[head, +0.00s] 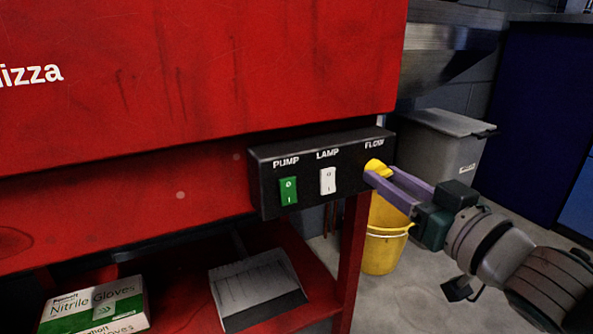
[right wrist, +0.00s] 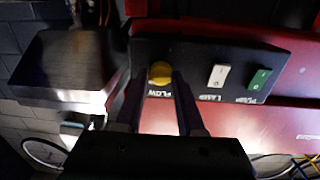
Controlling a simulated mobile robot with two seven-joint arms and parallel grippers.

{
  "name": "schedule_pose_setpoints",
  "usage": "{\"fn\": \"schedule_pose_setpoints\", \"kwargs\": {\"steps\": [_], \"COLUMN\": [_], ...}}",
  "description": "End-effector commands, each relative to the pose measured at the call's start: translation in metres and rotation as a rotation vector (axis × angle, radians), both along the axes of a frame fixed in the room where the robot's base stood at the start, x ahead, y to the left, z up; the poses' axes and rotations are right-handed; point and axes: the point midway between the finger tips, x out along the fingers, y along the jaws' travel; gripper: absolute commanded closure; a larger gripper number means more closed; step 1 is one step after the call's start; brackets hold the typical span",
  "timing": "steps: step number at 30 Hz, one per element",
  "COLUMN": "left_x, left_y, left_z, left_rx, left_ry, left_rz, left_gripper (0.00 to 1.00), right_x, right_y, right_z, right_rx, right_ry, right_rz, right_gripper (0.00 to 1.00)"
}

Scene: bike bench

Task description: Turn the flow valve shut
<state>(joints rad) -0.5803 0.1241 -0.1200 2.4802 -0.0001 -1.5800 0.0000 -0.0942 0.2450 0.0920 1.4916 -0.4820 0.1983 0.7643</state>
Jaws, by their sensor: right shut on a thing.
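The flow valve is a yellow knob (head: 376,166) under the FLOW label, at the right end of a black control box (head: 310,165) on the red bench. It also shows in the right wrist view (right wrist: 160,72). My right gripper (head: 372,176) comes in from the right, its purple fingers shut on the knob. In the right wrist view the fingers (right wrist: 160,85) lie on either side of the knob. The fingers hide part of the knob in the head view. My left gripper is not in view.
The box also carries a green PUMP switch (head: 288,191) and a white LAMP switch (head: 328,181). A yellow bucket (head: 384,252) and a grey bin (head: 440,150) stand behind. A glove box (head: 95,307) and a paper pad (head: 256,289) lie on the lower shelf.

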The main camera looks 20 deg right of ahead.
Motion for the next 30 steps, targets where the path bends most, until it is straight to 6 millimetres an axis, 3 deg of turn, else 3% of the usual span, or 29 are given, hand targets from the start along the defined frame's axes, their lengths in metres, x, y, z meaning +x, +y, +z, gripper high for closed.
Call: {"fn": "schedule_pose_setpoints", "kwargs": {"steps": [17,30], "left_x": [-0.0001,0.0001], "left_y": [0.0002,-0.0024], "left_z": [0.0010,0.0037], "left_rx": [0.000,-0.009], "left_ry": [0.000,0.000], "left_rz": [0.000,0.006], "left_gripper": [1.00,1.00], "right_x": [0.0001,0.0001], "right_y": [0.0006,-0.0002], "right_z": [0.0002,-0.0003], "right_rx": [-0.066,-0.419], "right_ry": [-0.006,-0.034], "right_rz": [0.001,0.000], "right_gripper": [1.00,1.00]}}
